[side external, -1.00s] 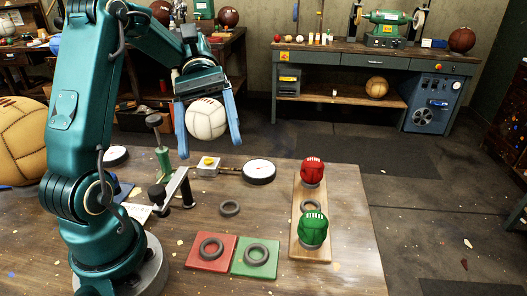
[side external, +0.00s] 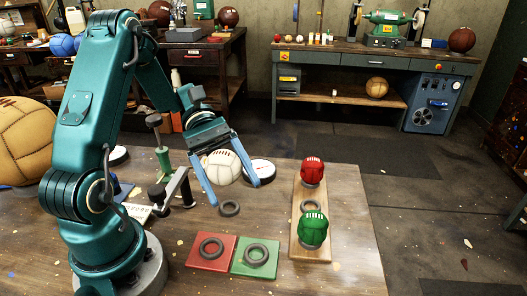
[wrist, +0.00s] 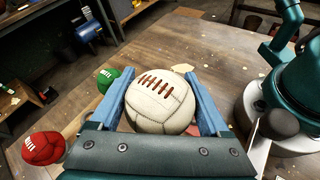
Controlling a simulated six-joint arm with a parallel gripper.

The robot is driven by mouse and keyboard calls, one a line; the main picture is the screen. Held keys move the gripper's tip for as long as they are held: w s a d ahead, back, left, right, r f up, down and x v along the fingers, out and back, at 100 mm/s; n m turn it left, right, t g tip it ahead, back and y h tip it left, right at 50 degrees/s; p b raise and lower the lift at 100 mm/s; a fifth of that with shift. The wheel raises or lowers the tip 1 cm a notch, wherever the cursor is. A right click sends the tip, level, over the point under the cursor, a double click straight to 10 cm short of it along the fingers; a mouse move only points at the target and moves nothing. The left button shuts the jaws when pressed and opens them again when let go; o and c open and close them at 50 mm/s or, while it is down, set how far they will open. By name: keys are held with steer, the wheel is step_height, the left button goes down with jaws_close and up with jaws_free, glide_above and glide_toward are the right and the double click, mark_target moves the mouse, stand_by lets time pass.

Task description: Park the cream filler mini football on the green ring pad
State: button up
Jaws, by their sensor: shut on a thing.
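My gripper (side external: 229,188) is shut on the cream mini football (side external: 221,167), a pale ball with dark lacing. The ball is held between the two blue fingers above the table, and it fills the middle of the wrist view (wrist: 160,103). The green ring pad (side external: 255,259) lies flat at the front of the table, a green square with a dark ring on it. The held ball is above and behind the pad in the side view. In the wrist view the ball and gripper hide the green pad.
A red ring pad (side external: 211,252) touches the green pad's left side. A wooden board (side external: 309,245) at right bears a red ball (side external: 312,171), a green ball (side external: 313,230) and an empty ring between them.

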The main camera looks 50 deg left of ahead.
glide_above(264, 269)
step_height(264, 269, down, 6)
steer(key=shift+r, duration=0.1)
steer(key=shift+f, duration=2.1)
steer(key=o, duration=1.3)
steer(key=shift+v, duration=3.75)
